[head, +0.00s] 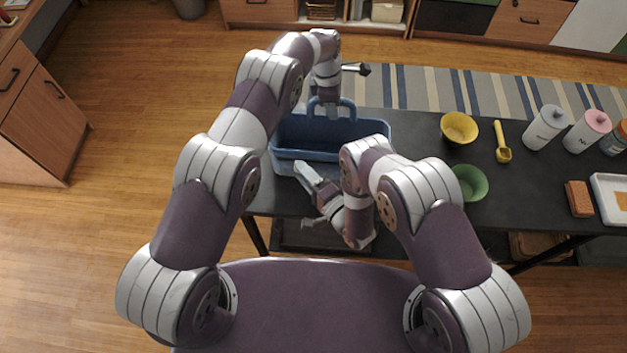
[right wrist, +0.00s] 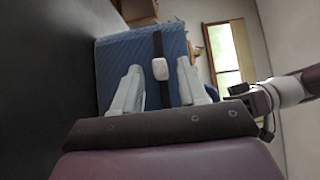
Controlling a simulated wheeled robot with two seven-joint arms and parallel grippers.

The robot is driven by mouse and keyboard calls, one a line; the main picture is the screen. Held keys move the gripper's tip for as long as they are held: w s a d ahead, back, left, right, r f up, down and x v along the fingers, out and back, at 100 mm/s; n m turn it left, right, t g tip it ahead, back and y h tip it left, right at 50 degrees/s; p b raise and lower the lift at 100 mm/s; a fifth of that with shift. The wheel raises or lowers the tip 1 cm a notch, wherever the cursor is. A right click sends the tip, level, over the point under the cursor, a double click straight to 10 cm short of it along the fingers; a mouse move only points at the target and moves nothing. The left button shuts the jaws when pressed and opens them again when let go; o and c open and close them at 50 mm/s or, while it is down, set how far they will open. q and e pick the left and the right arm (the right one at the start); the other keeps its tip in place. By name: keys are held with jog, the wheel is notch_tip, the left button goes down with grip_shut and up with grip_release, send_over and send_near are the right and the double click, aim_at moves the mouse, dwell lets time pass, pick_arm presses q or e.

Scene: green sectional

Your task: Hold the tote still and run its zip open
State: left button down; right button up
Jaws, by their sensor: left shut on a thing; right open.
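The blue tote (head: 375,128) stands on the dark table, with its looped handles (head: 350,106) up. My left gripper (head: 332,108) reaches down at the tote's handles and is shut on the tote; its fingertips are hard to make out. My right gripper (head: 303,170) is at the tote's near side, open and empty. In the right wrist view, its two fingers (right wrist: 160,92) stand apart, facing the tote's side (right wrist: 115,62). A dark zip strip (right wrist: 158,42) with a white pull (right wrist: 160,69) lies between the finger lines, with no visible contact. The zip is hidden in the head view.
On the table (head: 410,130), right of the tote, are a yellow bowl (head: 459,128), a green bowl (head: 470,183), a yellow scoop (head: 502,142), canisters (head: 546,127), a brown block (head: 579,199) and a white tray (head: 605,212). A striped rug (head: 420,88) lies beyond.

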jog(key=v, duration=1)
jog(key=shift+w, duration=0.1)
jog(key=shift+s+d, duration=0.25)
jog(key=shift+s, duration=0.2)
pick_arm(q)
jog(key=c, duration=0.8)
grip_release()
jog(key=shift+r, duration=0.1)
pick_arm(e)
jog(key=shift+r, duration=0.1)
